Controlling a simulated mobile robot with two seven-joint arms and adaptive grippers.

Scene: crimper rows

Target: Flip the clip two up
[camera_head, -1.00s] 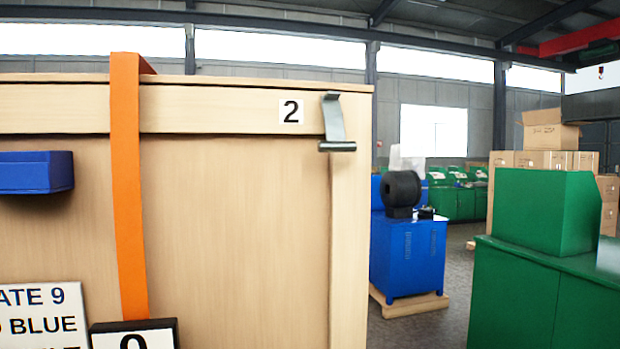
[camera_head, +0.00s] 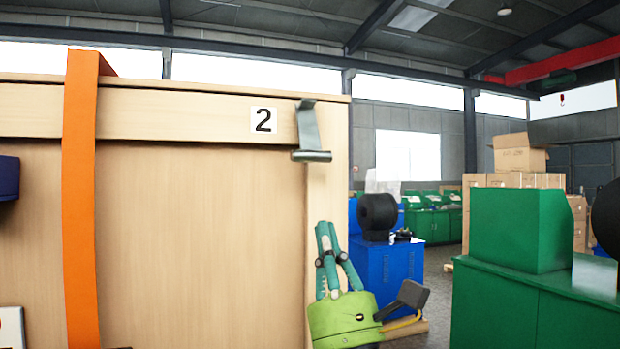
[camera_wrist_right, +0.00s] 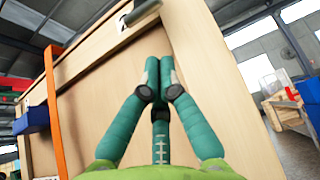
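Clip two is a grey metal clip (camera_head: 309,130) at the upper right corner of a pale wooden crate (camera_head: 200,220), beside a white label "2" (camera_head: 263,120). Its strap hangs over the lid band and ends in a dark crossbar at the bottom. My right gripper (camera_head: 326,230), green with teal fingers, is below the clip, apart from it and pointing up. In the right wrist view its fingertips (camera_wrist_right: 159,65) meet with nothing between them. The clip's bar (camera_wrist_right: 138,13) shows beyond them at the top. My left gripper is not in view.
An orange strap (camera_head: 80,200) runs down the crate. A blue box (camera_head: 8,178) sticks out at the far left. Right of the crate stand a blue cabinet (camera_head: 385,265) and green machines (camera_head: 520,230). The space directly around the clip is clear.

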